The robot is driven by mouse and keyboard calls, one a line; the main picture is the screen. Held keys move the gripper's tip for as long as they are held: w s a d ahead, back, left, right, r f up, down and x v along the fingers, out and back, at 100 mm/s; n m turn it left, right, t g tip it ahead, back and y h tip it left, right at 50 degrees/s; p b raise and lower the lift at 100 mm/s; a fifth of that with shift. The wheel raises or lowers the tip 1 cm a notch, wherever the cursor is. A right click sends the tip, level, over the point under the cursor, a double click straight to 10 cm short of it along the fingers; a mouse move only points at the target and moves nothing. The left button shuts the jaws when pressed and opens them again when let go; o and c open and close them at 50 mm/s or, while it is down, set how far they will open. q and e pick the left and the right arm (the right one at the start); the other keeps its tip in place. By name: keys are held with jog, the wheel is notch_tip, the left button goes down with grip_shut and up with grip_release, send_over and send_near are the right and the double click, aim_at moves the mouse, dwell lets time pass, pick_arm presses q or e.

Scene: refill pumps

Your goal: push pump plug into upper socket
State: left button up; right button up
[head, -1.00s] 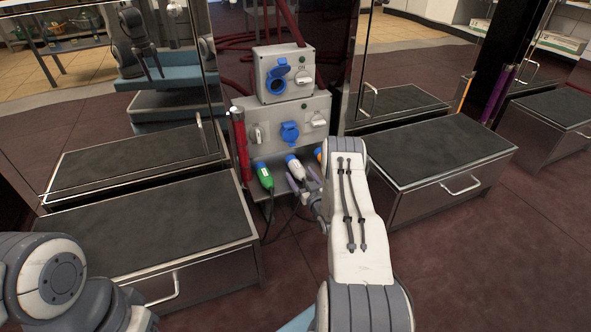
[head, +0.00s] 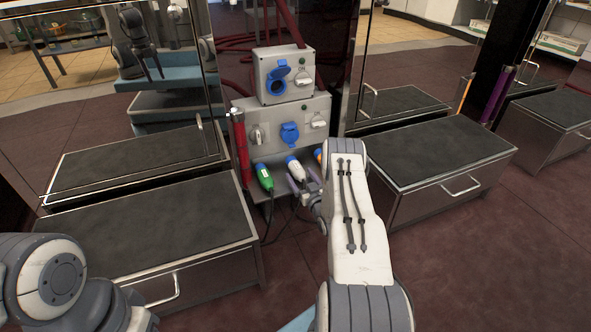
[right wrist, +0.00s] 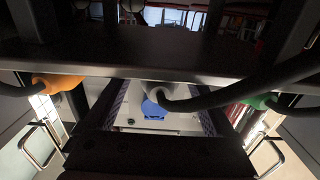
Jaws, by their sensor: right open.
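The upper socket (head: 277,79) is blue with its lid standing open, on the smaller grey box. A plug with a white body and blue end (head: 295,169) sits below the lower box, between a green plug (head: 264,177) and a partly hidden orange plug (head: 318,155). My right gripper (head: 302,181) is open at the white plug, partly hidden by my forearm.
The larger grey box (head: 262,112) carries a closed blue lower socket (head: 290,133). A red cylinder (head: 239,145) stands at its left. Low dark-topped cabinets (head: 160,225) flank it on both sides. The orange (right wrist: 57,83) and green (right wrist: 262,100) plugs are close beside the gripper.

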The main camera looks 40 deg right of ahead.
grip_shut()
jog(key=shift+p+v, duration=0.95)
jog(key=shift+v, duration=0.45)
jog(key=shift+p+v, duration=0.85)
jog(key=shift+v, duration=0.8)
jog(key=shift+r+p, duration=1.4)
jog(key=shift+r, duration=0.2)
